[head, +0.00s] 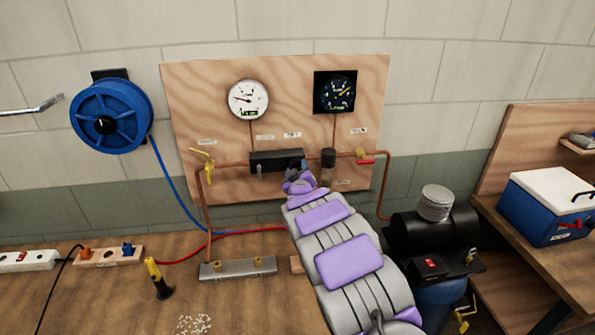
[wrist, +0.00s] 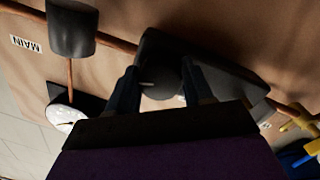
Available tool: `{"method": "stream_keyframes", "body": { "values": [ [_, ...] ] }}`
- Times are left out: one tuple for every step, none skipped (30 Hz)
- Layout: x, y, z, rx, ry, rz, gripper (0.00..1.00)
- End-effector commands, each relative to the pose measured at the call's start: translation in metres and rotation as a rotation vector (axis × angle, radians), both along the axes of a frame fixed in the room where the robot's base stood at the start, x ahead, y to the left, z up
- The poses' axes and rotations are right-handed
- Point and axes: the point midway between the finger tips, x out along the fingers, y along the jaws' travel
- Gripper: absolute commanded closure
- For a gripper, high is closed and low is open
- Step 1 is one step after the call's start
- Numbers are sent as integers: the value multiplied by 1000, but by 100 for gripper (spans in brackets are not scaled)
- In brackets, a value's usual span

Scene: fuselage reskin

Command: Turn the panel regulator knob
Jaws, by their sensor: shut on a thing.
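The panel regulator is a dark horizontal cylinder (head: 272,160) on the copper pipe across the wooden panel (head: 210,100). My gripper (head: 297,166) is at its right end in the head view, hiding that part. In the wrist view, which is upside down, the two fingers of my gripper (wrist: 161,90) stand on either side of a dark round knob (wrist: 160,76). The gripper is shut on this knob. The finger contact is dark and partly hidden, and the knob's angle cannot be read.
A white gauge (head: 248,99) and a black gauge (head: 336,92) hang above. A small dark cylinder (head: 328,158) and a red-handled valve (head: 363,157) are right of my gripper. A yellow-handled valve (head: 205,163) is at left. A compressor (head: 433,235) stands at right.

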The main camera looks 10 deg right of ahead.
Motion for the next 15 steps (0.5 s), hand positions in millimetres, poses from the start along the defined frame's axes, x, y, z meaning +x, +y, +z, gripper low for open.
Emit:
{"method": "stream_keyframes", "body": {
  "values": [
    [0, 1, -2, -2, 3, 2, 80],
    [0, 1, -2, -2, 3, 2, 80],
    [0, 1, -2, -2, 3, 2, 80],
    [0, 1, -2, -2, 3, 2, 80],
    [0, 1, -2, -2, 3, 2, 80],
    [0, 1, -2, -1, 3, 2, 80],
    [0, 1, -2, -1, 3, 2, 80],
    [0, 1, -2, -1, 3, 2, 80],
    [0, 1, -2, -1, 2, 2, 48],
    [0, 1, -2, -1, 2, 2, 45],
    [0, 1, -1, -1, 2, 2, 42],
    [0, 1, -1, -1, 2, 2, 39],
    [0, 1, -1, -1, 2, 2, 36],
    [0, 1, -1, -1, 2, 1, 33],
    [0, 1, -1, 0, 1, 2, 29]
  ]
}}
